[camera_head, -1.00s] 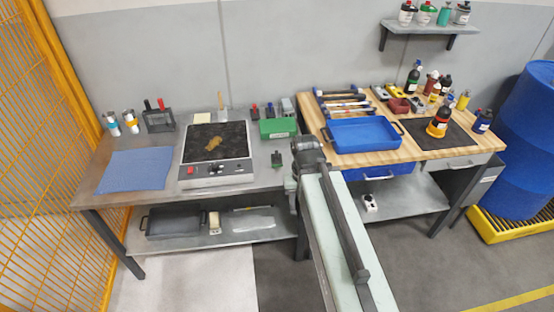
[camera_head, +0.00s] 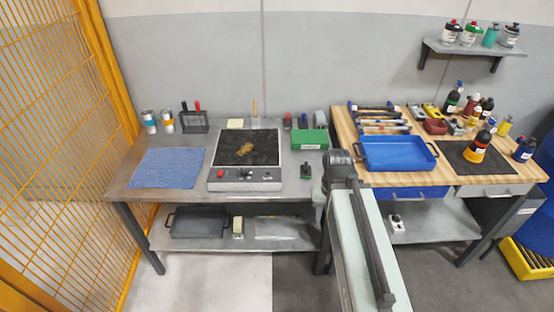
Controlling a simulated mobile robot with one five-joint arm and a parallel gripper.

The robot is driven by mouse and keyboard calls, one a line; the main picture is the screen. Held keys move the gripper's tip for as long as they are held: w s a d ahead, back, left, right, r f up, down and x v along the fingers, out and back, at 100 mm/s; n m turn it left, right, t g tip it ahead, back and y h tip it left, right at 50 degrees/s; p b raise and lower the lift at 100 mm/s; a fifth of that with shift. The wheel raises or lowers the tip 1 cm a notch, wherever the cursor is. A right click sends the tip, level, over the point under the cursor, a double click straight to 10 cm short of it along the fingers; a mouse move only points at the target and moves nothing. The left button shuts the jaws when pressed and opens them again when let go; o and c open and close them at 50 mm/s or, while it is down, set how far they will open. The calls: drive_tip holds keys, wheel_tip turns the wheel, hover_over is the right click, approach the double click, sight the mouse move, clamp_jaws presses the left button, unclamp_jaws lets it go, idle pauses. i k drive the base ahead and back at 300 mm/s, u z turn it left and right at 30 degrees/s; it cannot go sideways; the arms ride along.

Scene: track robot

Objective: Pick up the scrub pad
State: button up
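No object is plainly recognisable as the scrub pad. A small cream block (camera_head: 235,123) lies at the back of the grey metal bench (camera_head: 135,183), behind the hot plate. A small cream and dark item (camera_head: 238,228) sits on the bench's lower shelf. I cannot tell whether either is the pad. My pale green arm rises from the bottom of the view to a dark joint at the gap between the two benches. My gripper's fingers do not show.
A hot plate (camera_head: 245,186), a blue cloth (camera_head: 167,168) and a green box (camera_head: 310,141) are on the grey bench. A wooden bench (camera_head: 465,180) with a blue tray (camera_head: 398,153) stands right. A yellow mesh fence (camera_head: 60,130) borders the left. Bare floor lies in front.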

sight(306, 169)
drive_tip(key=k, duration=0.65)
drive_tip(key=u, duration=0.3)
drive_tip(key=i, duration=1.2)
drive_tip(key=u, duration=0.8)
drive_tip(key=i, duration=0.75)
drive_tip(key=u, duration=0.5)
drive_tip(key=k, duration=0.9)
drive_tip(key=u, duration=0.15)
drive_tip(key=i, duration=0.85)
drive_tip(key=z, duration=0.25)
drive_tip(key=k, duration=0.7)
drive_tip(key=u, duration=0.25)
